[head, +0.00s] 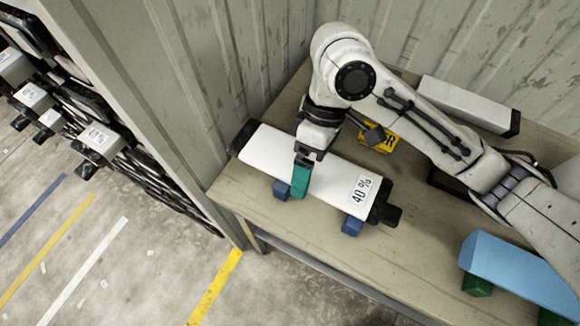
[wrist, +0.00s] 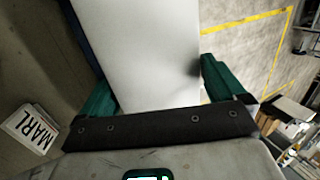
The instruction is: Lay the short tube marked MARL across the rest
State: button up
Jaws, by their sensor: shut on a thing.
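My gripper (head: 301,178) has green fingers and is shut on a white tube (head: 262,151) with black ends and a label that looks like "40 %". In the wrist view the white tube (wrist: 150,45) fills the space between the fingers. In the head view the tube lies over two blue supports (head: 352,225), (head: 282,188); I cannot tell whether it touches them. A white label reading MARL (wrist: 30,127) shows at the left of the wrist view, apart from the held tube; I cannot tell what it belongs to.
A light blue tube (head: 520,270) rests on green supports (head: 476,285) at the table's right. A white box-like piece (head: 465,103) lies at the back. A yellow sign (head: 378,137), partly hidden, stands behind the held tube. A corrugated wall closes the back; a loaded rack (head: 70,110) stands left.

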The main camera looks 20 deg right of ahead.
aim_at(322, 169)
jog(key=d+f, duration=0.2)
jog(key=f, duration=0.1)
jog(key=shift+w+d+f, duration=0.2)
jog(key=shift+w+d, duration=0.05)
jog(key=shift+d, duration=0.15)
jog(key=shift+d+f+p, duration=0.15)
jog(key=shift+f, duration=0.8)
jog(key=shift+d+f+p, duration=0.15)
jog(key=shift+f, duration=0.8)
jog(key=shift+f, duration=0.2)
jog(key=o, duration=1.6)
jog(key=shift+r, duration=0.1)
jog(key=v, duration=1.2)
jog(key=shift+r+b, duration=0.1)
jog(key=shift+b, duration=0.2)
